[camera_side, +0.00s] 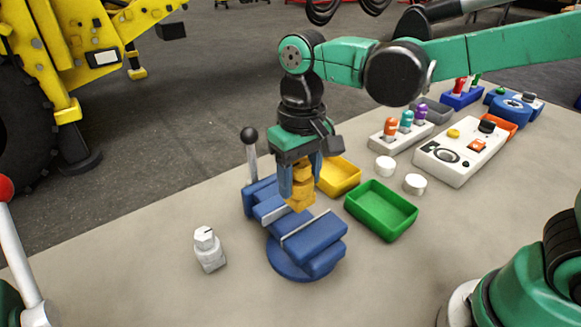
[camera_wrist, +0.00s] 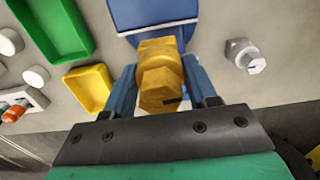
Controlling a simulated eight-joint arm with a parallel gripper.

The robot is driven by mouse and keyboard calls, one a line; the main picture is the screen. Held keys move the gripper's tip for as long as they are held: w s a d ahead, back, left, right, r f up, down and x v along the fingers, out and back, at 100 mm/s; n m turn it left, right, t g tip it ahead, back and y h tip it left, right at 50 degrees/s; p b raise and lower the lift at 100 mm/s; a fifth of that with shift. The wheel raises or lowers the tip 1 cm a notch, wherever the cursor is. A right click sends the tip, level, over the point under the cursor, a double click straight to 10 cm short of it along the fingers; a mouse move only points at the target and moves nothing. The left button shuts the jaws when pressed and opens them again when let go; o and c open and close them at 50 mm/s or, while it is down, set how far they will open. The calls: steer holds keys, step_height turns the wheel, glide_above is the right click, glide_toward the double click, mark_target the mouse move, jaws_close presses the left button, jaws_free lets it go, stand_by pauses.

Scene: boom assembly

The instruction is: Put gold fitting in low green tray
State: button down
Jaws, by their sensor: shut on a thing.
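The gold fitting (camera_side: 301,188) is upright between the fingers of my gripper (camera_side: 302,180), just over the blue vise (camera_side: 312,243). My gripper is shut on it. In the wrist view the gold fitting (camera_wrist: 160,76) fills the space between the blue fingers of my gripper (camera_wrist: 162,80). Whether its lower end touches the vise jaws, I cannot tell. The low green tray (camera_side: 382,209) stands on the table right of the vise and looks empty. It also shows at the upper left of the wrist view (camera_wrist: 84,26).
A yellow tray (camera_side: 340,177) lies behind the vise, close to the green tray. A silver fitting (camera_side: 208,249) stands left of the vise. White round pieces (camera_side: 415,184) and a control box (camera_side: 464,150) are farther right. The vise's black-knobbed lever (camera_side: 250,150) rises beside my gripper.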

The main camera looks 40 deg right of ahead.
steer(key=d, duration=0.8)
glide_above(379, 213)
steer(key=shift+f, duration=2.4)
steer(key=shift+f, duration=0.8)
steer(key=shift+f, duration=1.25)
steer(key=shift+f, duration=0.15)
